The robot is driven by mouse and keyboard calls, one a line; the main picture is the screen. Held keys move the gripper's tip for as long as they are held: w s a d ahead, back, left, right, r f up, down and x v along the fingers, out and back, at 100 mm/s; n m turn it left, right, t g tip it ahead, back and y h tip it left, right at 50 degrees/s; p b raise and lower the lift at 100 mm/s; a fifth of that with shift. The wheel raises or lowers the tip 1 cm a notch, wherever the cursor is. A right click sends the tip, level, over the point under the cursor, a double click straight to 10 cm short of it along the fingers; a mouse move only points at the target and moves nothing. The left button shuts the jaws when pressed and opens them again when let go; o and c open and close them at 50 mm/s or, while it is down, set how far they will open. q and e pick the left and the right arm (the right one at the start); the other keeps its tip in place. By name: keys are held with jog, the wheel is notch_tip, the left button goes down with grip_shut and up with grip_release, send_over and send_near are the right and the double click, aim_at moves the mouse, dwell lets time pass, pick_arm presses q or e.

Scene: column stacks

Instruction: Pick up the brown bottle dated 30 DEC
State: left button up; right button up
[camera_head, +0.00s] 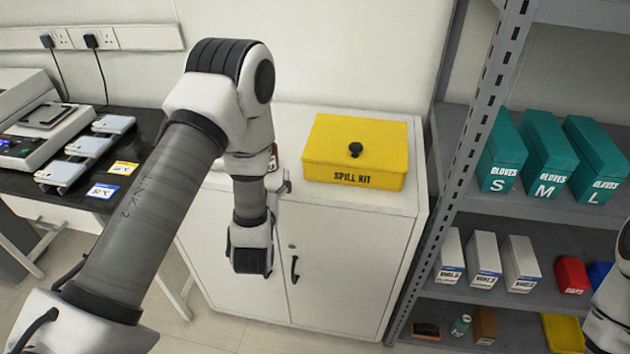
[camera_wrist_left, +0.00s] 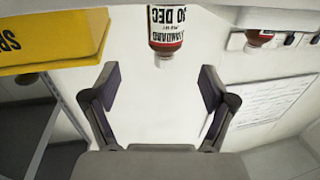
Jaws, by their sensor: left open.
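A brown bottle (camera_wrist_left: 165,35) with a white and red label shows upside down at the top of the left wrist view. Its label reads STANDARD and "0 DEC", with the first digit cut off or unclear. In the head view a small brown part of a bottle (camera_head: 273,158) shows on the white cabinet, mostly hidden behind my left arm. My left gripper (camera_wrist_left: 160,84) is open and empty, its fingers apart from the bottle, which lies beyond the gap between them. In the head view my left gripper (camera_head: 284,186) is partly hidden by my arm. My right gripper is out of view.
A second brown bottle (camera_wrist_left: 258,38) stands to the side in the wrist view. A yellow spill kit box (camera_head: 355,150) sits on the white cabinet (camera_head: 330,250). A metal shelf (camera_head: 470,150) with glove boxes stands right. A dark bench with instruments is left.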

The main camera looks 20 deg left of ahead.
pick_arm(q)
jog(key=shift+n, duration=0.3)
jog(key=w+a, duration=0.3)
jog(key=shift+w+a+f, duration=0.15)
jog(key=shift+f, duration=0.15)
jog(key=shift+w+r+p, duration=0.25)
jog(key=shift+w+p, duration=0.15)
jog(key=shift+w, duration=0.15)
jog(key=shift+w+r+p, duration=0.25)
jog(key=shift+w+p, duration=0.1)
jog(key=shift+w, duration=0.15)
jog(key=x, duration=0.2)
jog(key=shift+w+a+f, duration=0.1)
jog(key=shift+w+f, duration=0.15)
jog(key=shift+w, duration=0.05)
jog(key=shift+w+a+f, duration=0.2)
jog(key=shift+a, duration=0.1)
jog(key=shift+s+d+r, duration=0.1)
jog(key=shift+d+r, duration=0.05)
jog(key=shift+d, duration=0.05)
jog(key=c, duration=1.4)
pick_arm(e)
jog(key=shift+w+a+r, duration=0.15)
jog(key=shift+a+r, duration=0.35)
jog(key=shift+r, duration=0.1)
